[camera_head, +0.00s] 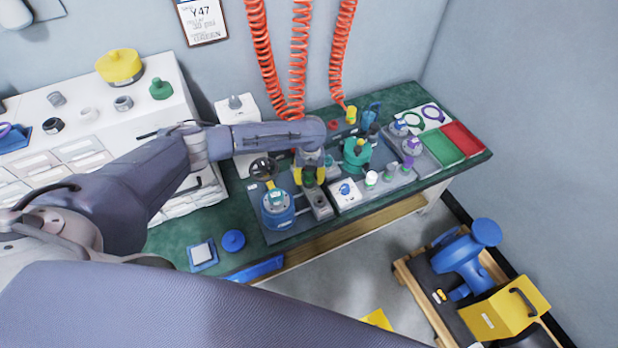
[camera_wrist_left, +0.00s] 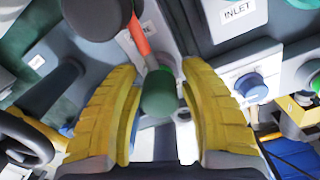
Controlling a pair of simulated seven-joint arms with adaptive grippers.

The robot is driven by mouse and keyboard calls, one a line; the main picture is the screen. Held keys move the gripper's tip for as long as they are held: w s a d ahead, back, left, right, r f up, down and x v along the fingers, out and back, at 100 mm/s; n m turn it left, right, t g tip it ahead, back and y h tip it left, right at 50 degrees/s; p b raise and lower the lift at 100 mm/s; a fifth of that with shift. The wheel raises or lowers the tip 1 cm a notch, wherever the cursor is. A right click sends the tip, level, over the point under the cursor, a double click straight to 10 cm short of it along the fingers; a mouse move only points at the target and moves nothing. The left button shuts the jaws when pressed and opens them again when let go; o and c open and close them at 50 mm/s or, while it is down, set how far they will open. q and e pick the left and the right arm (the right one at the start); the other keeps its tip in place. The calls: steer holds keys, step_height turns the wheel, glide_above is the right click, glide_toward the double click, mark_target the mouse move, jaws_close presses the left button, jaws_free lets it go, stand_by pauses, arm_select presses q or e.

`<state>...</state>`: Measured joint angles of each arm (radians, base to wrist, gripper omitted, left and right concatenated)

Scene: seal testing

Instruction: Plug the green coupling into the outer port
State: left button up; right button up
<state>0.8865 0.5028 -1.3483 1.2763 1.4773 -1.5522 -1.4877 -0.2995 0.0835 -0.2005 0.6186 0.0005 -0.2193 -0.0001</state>
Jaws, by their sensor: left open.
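The green coupling (camera_wrist_left: 159,95) is a rounded green piece with an orange stem or hose end above it in the left wrist view. It lies between the yellow fingers of my left gripper (camera_wrist_left: 158,72), which is open around it; I cannot tell whether either finger touches it. In the head view my left gripper (camera_head: 309,172) points down over the bench fixture, with a dark green part (camera_head: 309,181) between its fingers. I cannot tell which opening is the outer port. A grey block labelled INLET (camera_wrist_left: 237,14) is at upper right in the wrist view. My right gripper does not show.
A blue-topped canister (camera_head: 277,208) and a black handwheel (camera_head: 263,168) stand left of the gripper. A white box with a blue knob (camera_head: 345,190) and a green fitting (camera_head: 356,153) are to the right. Red coiled hoses (camera_head: 298,60) hang behind.

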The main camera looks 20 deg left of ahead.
arm_select(q)
step_height(320, 180, up, 12)
steer(key=shift+d+f, duration=0.1)
stand_by(0.5)
